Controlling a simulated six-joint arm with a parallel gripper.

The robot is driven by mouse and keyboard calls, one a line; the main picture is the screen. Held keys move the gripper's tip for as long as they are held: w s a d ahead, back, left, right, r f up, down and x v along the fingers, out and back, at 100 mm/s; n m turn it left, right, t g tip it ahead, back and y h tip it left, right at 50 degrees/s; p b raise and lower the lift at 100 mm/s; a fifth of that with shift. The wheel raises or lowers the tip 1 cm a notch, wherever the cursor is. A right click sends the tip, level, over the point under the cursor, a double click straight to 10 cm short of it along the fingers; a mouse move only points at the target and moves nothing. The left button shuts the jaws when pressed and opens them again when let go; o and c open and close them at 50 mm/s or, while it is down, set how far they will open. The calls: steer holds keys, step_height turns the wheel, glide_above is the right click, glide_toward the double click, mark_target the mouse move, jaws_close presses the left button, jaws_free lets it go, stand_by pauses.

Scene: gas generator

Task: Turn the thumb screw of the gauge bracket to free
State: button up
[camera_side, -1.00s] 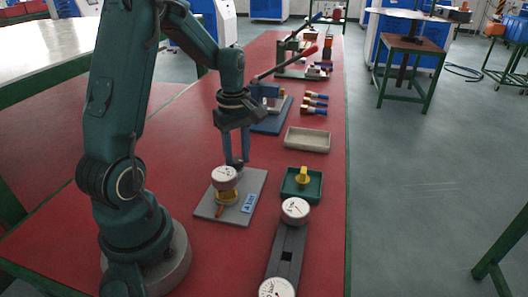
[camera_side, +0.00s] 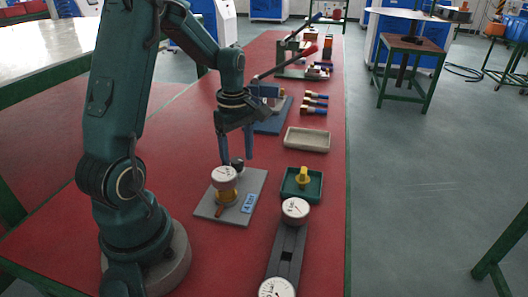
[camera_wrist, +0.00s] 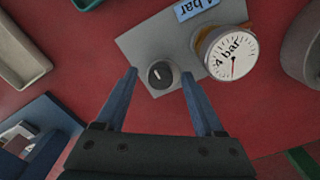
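The gauge bracket is a grey plate (camera_side: 257,187) on the red bench. It carries a white-faced gauge (camera_side: 223,174) on a brass body and a blue "4 bar" label (camera_side: 249,203). The black thumb screw (camera_side: 237,165) stands behind the gauge. In the wrist view the thumb screw (camera_wrist: 160,75) is a round black knob with a pale line on top, and the gauge (camera_wrist: 232,54) reads "4 bar". My gripper (camera_side: 236,161) points down at the screw. Its fingers (camera_wrist: 159,73) are spread, one on each side of the knob, with visible gaps. It holds nothing.
A green tray (camera_side: 289,195) with a yellow part stands right of the bracket. A beige tray (camera_side: 307,139) lies behind it. A dark rail (camera_side: 289,245) with two gauges is at the front right. A blue fixture (camera_side: 270,126) and a red-handled press (camera_side: 300,70) stand farther back.

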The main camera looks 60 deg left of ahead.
mark_target(239, 160)
steer(key=shift+r, duration=2.6)
steer(key=shift+d, duration=0.1)
steer(key=d+r+m+t+y, duration=0.1)
steer(key=d+r+m+t, duration=0.2)
steer(key=d+r+m, duration=0.5)
steer(key=s+d+f+m+t+h, duration=0.1)
steer(key=s+d+f+m+t, duration=0.1)
steer(key=s+d+m, duration=0.6)
steer(key=m, duration=0.4)
steer(key=shift+d+t, duration=0.15)
steer(key=shift+t, duration=0.15)
